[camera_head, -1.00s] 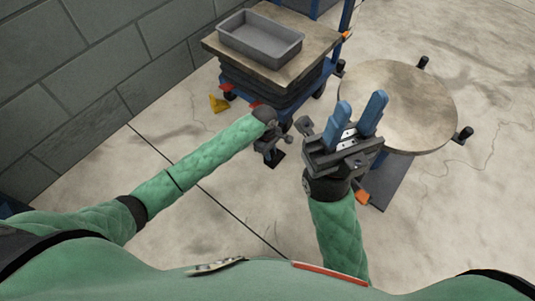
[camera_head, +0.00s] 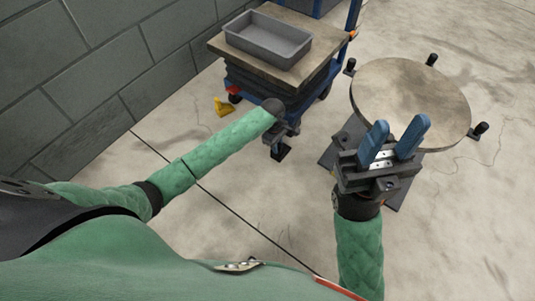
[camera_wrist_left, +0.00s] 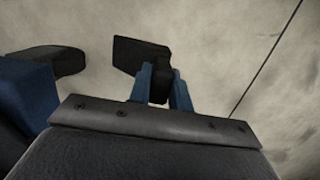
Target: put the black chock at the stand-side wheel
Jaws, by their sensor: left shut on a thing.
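My left gripper (camera_head: 279,138) is shut on the black chock (camera_head: 281,153), low beside the near side of the blue trolley (camera_head: 318,86). In the left wrist view the chock (camera_wrist_left: 138,55) sits between the blue fingers (camera_wrist_left: 163,88), over the concrete floor. I cannot tell whether it touches the floor. A dark wheel-like shape (camera_wrist_left: 55,62) and a blue part show left of it there. In the head view one trolley wheel (camera_head: 325,92) shows on the side towards the round-topped stand (camera_head: 410,100). My right gripper (camera_head: 395,140) is open and empty, in front of the stand.
A yellow chock (camera_head: 222,107) lies on the floor by the trolley's left wheel (camera_head: 233,97). A grey tray (camera_head: 268,40) is on the trolley's wooden top. Black knobs stick out around the stand's top. A block wall (camera_head: 100,70) stands at left; floor in front is clear.

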